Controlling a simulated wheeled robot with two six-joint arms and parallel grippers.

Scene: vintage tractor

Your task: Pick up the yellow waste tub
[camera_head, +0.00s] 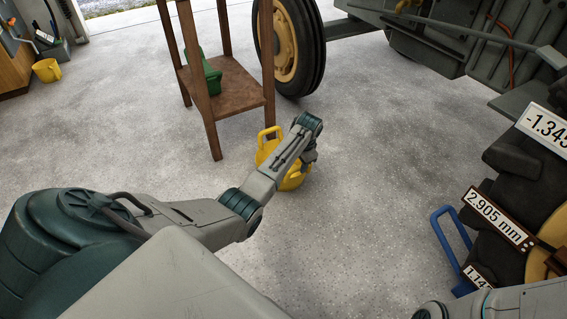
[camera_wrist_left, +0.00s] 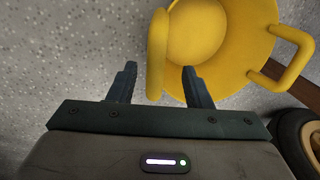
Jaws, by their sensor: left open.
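The yellow waste tub (camera_head: 265,153) stands on the floor beside the wooden stand, partly hidden behind my left forearm and wrist. One loop handle shows on its far side. My left gripper (camera_head: 309,157) is at the tub's near right side, its fingers mostly hidden in the head view. In the left wrist view the tub (camera_wrist_left: 232,75) fills the upper right, with a second handle at the right. Its near handle lies between the open fingers of the left gripper (camera_wrist_left: 158,83), with a gap on each side. My right gripper is out of view.
A wooden stand (camera_head: 228,88) with a green item (camera_head: 210,76) on its shelf is just behind the tub. A tractor wheel (camera_head: 290,45) is beyond it. Another yellow container (camera_head: 47,70) stands far left. A blue loop (camera_head: 447,240) is at right. The middle floor is clear.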

